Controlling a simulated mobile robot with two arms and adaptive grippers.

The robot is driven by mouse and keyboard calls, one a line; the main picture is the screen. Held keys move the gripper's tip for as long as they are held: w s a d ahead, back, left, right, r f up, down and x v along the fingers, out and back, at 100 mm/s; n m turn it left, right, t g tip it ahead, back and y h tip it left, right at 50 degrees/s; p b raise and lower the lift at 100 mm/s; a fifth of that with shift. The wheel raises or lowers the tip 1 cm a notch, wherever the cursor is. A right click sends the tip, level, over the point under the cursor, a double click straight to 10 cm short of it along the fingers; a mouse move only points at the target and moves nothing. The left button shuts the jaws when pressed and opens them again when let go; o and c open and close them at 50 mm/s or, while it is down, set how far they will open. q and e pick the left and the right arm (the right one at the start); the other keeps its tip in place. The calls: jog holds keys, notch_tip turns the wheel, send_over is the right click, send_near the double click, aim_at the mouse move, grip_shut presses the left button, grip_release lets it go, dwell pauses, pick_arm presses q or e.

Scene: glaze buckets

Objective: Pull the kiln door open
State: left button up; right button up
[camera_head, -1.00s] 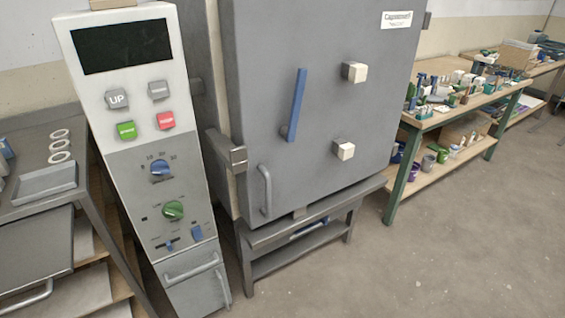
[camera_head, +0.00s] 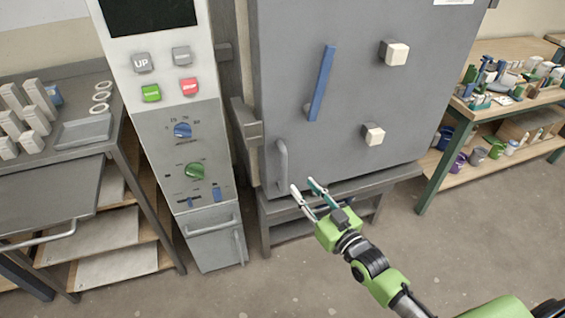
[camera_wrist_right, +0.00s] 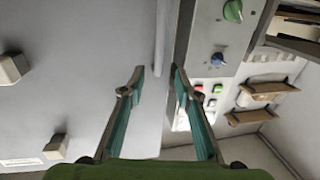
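The kiln door (camera_head: 350,65) is a large grey panel and looks closed. A grey vertical bar handle (camera_head: 283,163) sits at its lower left. A long blue lever (camera_head: 322,83) is fixed higher on the door. My right gripper (camera_head: 303,187) is open and empty, its fingertips just below and right of the bar handle in the head view. In the right wrist view, the gripper (camera_wrist_right: 157,72) faces the door (camera_wrist_right: 75,75), with its two teal-sided fingers apart. Whether the fingertips touch the handle cannot be told. My left gripper is not in view.
A control panel (camera_head: 165,130) with buttons and knobs stands left of the kiln. A metal table (camera_head: 85,100) is at far left. A wooden shelf (camera_head: 520,105) with pots stands at right. The front floor (camera_head: 300,285) is clear apart from my arm.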

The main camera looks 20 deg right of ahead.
aim_at(285, 166)
jog(key=x, duration=1.2)
jog(key=shift+f, duration=0.1)
grip_shut()
